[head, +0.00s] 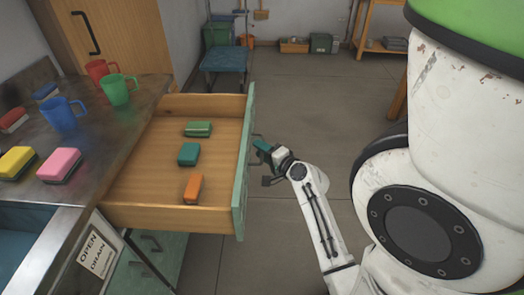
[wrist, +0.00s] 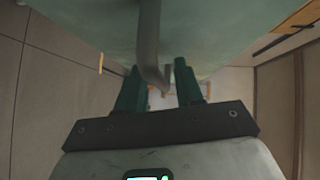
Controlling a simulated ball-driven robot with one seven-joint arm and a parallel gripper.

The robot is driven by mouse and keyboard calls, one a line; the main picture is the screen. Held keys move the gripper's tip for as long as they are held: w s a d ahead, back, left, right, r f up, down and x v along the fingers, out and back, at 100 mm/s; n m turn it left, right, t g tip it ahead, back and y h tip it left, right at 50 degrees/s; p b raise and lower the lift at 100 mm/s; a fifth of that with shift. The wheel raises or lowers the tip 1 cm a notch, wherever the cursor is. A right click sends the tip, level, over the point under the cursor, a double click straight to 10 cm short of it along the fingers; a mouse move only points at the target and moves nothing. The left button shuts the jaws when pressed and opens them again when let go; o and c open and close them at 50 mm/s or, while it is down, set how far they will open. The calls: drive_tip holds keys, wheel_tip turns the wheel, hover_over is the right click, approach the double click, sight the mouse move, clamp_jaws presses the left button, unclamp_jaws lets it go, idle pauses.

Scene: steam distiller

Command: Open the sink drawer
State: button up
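The sink drawer (head: 150,165) is pulled far out from under the counter in the head view. It is wooden inside with a pale green front panel (head: 243,170). A green block (head: 198,129), a teal block (head: 188,154) and an orange block (head: 193,188) lie in it. My gripper (head: 261,145) is at the outer side of the front panel. In the wrist view, the grey drawer handle (wrist: 149,45) reaches between the two dark green fingers of my gripper (wrist: 158,75). The fingers are apart, with a gap beside the handle, so they are not clamped on it.
The metal counter (head: 112,140) holds red, green and blue mugs and several coloured sponges. The sink (head: 25,240) is at the lower left, near an "OPEN DRAIN" sign (head: 97,257). A blue stool (head: 224,60) stands behind the drawer. The floor (head: 310,110) beyond my arm is clear.

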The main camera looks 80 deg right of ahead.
drive_tip(key=b+v, duration=0.1)
drive_tip(key=v, duration=0.9)
drive_tip(key=shift+s+a, duration=0.25)
